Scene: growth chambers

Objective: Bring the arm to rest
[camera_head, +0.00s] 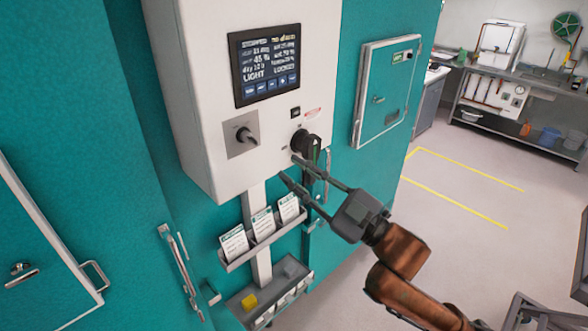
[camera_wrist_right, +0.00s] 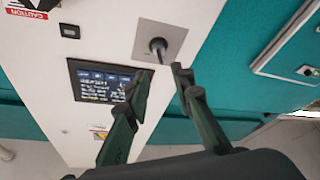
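My right gripper (camera_head: 289,168) is in front of the white control box (camera_head: 205,95), just below and left of the black rotary knob (camera_head: 308,146). Its two fingers are spread with nothing between them. In the right wrist view the fingertips (camera_wrist_right: 160,72) stand apart, with the grey-plated switch (camera_wrist_right: 158,45) beyond them. That switch also shows in the head view (camera_head: 245,135), left of the knob. I cannot tell whether a fingertip touches the knob. My left gripper is not in view.
A lit display (camera_head: 266,65) sits above the switches. Below the box are a card rack (camera_head: 264,243) and a lower tray (camera_head: 265,290) with a yellow item. A small teal door (camera_head: 386,90) is right of the box. Open floor (camera_head: 465,215) lies to the right.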

